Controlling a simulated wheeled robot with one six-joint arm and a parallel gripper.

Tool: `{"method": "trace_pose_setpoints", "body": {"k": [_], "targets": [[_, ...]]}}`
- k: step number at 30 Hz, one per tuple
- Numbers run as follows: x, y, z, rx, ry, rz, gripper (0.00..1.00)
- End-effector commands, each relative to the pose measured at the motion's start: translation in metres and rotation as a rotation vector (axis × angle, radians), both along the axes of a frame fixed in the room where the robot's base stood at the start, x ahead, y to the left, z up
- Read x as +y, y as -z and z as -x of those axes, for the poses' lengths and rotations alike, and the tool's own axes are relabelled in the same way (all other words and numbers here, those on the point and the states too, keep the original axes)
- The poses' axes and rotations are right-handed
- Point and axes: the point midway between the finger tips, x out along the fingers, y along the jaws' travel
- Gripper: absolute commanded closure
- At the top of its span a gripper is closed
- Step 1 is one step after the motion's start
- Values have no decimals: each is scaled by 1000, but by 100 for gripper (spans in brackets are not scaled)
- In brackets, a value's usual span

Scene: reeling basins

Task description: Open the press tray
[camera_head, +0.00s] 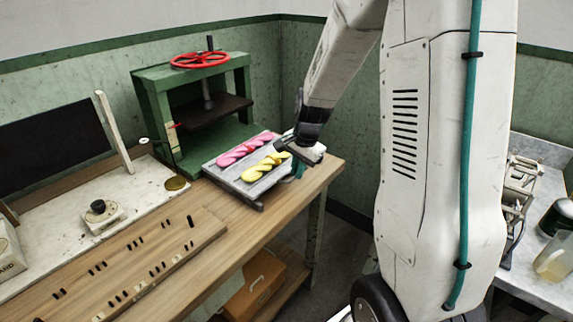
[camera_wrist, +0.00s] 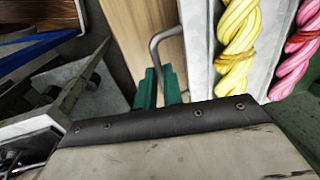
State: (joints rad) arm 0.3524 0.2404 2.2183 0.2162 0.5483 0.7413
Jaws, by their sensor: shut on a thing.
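The green press (camera_head: 160,110) stands at the back of the wooden bench, with a red handwheel (camera_head: 200,60) on top. The grey press tray (camera_head: 222,182) sticks out from the press's front, well clear of the frame. A pink twisted skein (camera_head: 245,149) and a yellow one (camera_head: 266,167) lie on it; the wrist view also shows the tray (camera_wrist: 200,60). My gripper (camera_head: 297,169) is at the tray's right side. In the wrist view its teal fingers (camera_wrist: 161,84) are shut on the bent grey tray handle (camera_wrist: 156,42). The exact contact is partly hidden by the gripper body.
A slotted wooden board (camera_head: 150,260) and a pale slab with a black knob (camera_head: 98,207) lie on the bench left of the tray. An orange box (camera_head: 255,285) sits below the bench. A side table with a metal frame (camera_head: 520,185) stands at right.

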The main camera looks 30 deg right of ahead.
Motion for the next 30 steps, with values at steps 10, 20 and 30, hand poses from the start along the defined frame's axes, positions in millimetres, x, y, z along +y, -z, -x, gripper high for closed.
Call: {"method": "trace_pose_setpoints", "body": {"k": [10, 20, 30], "targets": [[-3, 2, 7, 2, 2, 1, 100], [-1, 1, 5, 0, -2, 3, 69], [-1, -13, 6, -4, -3, 3, 69]]}}
